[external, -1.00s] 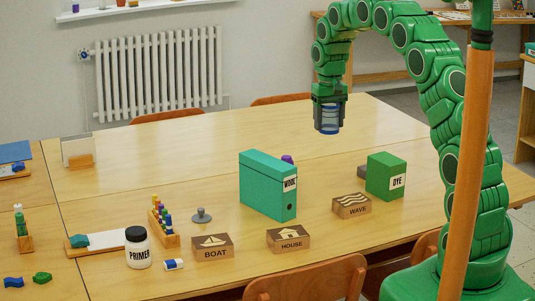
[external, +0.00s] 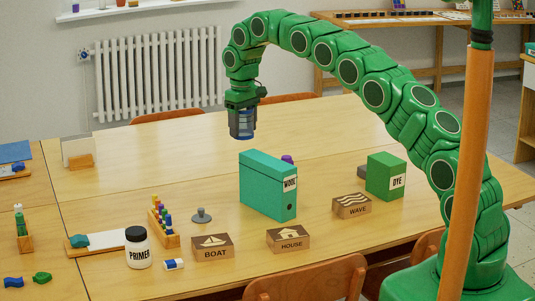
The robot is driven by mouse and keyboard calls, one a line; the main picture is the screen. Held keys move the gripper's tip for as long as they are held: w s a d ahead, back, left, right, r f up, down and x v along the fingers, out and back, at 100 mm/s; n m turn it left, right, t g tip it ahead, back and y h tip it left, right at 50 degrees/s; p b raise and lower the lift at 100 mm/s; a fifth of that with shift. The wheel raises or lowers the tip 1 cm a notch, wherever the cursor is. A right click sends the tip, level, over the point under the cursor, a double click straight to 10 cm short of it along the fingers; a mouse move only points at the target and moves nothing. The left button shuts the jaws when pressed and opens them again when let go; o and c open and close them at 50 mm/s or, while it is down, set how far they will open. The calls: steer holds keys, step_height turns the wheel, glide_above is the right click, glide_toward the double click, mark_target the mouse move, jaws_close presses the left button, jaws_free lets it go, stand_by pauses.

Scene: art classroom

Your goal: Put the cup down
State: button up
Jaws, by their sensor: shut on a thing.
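A small blue cup (external: 241,124) with pale bands is held in my gripper (external: 242,131). My gripper points down with its dark fingers shut around the cup's sides. The cup is upright as far as I can see. It hangs over the far middle part of the wooden table (external: 330,130), behind the teal WOOL box (external: 268,184). The height of the cup above the table is hard to judge from this view. The fingers hide parts of the cup's sides.
A green DYE box (external: 386,176) and stamp blocks marked WAVE (external: 351,206), HOUSE (external: 288,239) and BOAT (external: 212,247) stand nearer. A PRIMER jar (external: 137,248) and a rack of coloured pegs (external: 163,226) are at left. The far tabletop is bare.

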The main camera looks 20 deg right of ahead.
mark_target(236, 211)
steer(key=shift+a+n, duration=0.3)
steer(key=shift+a, duration=1.1)
step_height(236, 211, down, 23)
steer(key=o, duration=0.8)
steer(key=shift+f, duration=0.1)
steer(key=shift+c, duration=0.2)
step_height(236, 211, up, 12)
stand_by(0.3)
